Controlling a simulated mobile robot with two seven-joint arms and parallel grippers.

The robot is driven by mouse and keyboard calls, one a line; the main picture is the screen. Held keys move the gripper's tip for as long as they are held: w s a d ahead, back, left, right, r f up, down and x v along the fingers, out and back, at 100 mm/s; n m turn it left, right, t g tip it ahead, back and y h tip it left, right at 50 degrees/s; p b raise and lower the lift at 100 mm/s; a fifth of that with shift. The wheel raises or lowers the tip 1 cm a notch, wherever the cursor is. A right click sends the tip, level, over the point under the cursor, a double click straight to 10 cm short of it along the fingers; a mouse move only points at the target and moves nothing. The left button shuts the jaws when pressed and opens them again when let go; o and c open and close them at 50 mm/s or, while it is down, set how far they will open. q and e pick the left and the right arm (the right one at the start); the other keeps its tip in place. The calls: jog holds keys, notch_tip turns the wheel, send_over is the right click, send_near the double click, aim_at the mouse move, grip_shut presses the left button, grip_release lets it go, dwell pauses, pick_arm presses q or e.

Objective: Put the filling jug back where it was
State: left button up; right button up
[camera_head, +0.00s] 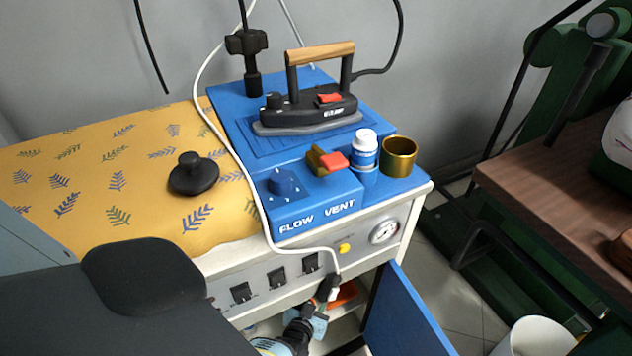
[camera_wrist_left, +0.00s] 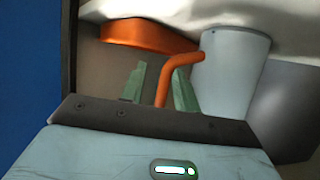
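The filling jug (camera_wrist_left: 232,75) shows in the left wrist view as a pale grey vessel with an orange bent handle (camera_wrist_left: 165,86). My left gripper (camera_wrist_left: 160,78) has its two green fingers apart, with the handle between them. A gap shows on the left side of the handle; I cannot tell whether the right finger touches it. In the head view my left gripper (camera_head: 316,324) is low at the open compartment under the ironing station (camera_head: 240,272); its fingertips and the jug are hidden there. My right gripper is out of view.
A blue door (camera_head: 402,318) stands open right of the compartment. An orange object (camera_wrist_left: 150,36) lies beside the jug. Above are an iron (camera_head: 310,108), a white-blue bottle (camera_head: 365,150), a brass cup (camera_head: 398,157) and a black knob-topped disc (camera_head: 194,176). A white hose (camera_head: 262,205) hangs down the front.

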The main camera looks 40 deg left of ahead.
pick_arm(q)
jog(key=shift+s, duration=0.1)
jog(key=p+v, duration=0.3)
jog(key=v, duration=0.3)
jog(key=shift+s, duration=0.15)
jog(key=shift+s+d+r+p, duration=0.1)
jog(key=shift+s+r+p, duration=0.1)
jog(key=shift+s+p, duration=0.3)
jog(key=shift+s, duration=0.15)
dwell(0.8)
